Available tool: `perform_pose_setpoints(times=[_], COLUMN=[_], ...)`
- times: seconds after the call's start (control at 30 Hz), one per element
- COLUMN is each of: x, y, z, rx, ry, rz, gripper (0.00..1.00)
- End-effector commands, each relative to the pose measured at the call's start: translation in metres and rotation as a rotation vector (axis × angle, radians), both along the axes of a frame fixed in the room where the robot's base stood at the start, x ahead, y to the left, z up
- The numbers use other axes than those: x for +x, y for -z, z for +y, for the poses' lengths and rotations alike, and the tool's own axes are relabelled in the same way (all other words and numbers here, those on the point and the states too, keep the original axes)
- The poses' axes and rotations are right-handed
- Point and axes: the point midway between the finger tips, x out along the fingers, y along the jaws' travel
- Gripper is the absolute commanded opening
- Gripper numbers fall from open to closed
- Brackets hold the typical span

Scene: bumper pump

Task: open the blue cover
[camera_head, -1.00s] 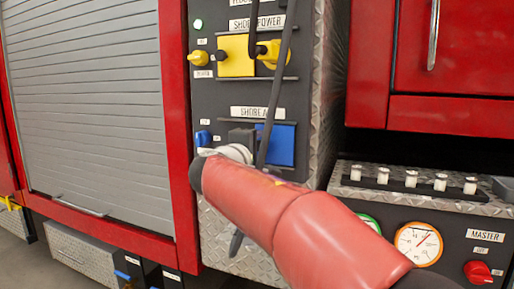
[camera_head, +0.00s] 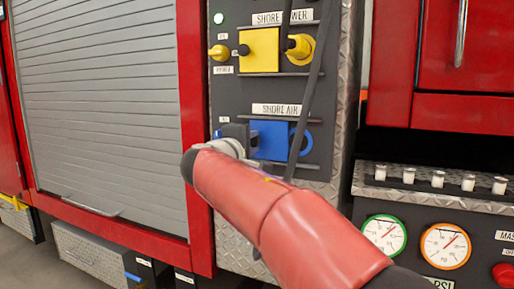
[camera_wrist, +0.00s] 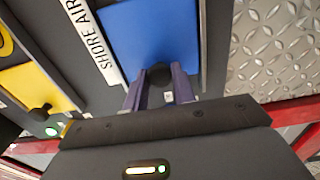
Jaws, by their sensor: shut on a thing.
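The blue cover (camera_head: 270,136) is a flat square plate on the dark panel under the "SHORE AIR" label (camera_head: 276,110). It also fills the upper middle of the wrist view (camera_wrist: 150,35). A blue ring fitting (camera_head: 301,140) shows just right of the cover, partly crossed by a dark cable. My gripper (camera_wrist: 158,86) is at the cover's left side in the head view. Its two fingers are shut on the cover's dark round knob (camera_wrist: 159,73), one on each side. In the head view my wrist hides part of this grip.
A yellow cover (camera_head: 259,50) with a yellow fitting (camera_head: 300,48) sits above. A black cable (camera_head: 308,95) hangs in front of the panel. A red frame post (camera_head: 196,120) stands left, and gauges (camera_head: 445,246) are at lower right.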

Motion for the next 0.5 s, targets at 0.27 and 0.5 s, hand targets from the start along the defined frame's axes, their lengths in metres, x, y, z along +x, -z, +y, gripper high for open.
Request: perform_pose_setpoints(times=[0.27,0.5], x=[0.009,0.009], y=[0.001,0.001], z=[0.025,0.026], rx=[-0.001,-0.001], ry=[-0.001,-0.001], rz=[0.004,0.004], gripper=[0.00,0.00])
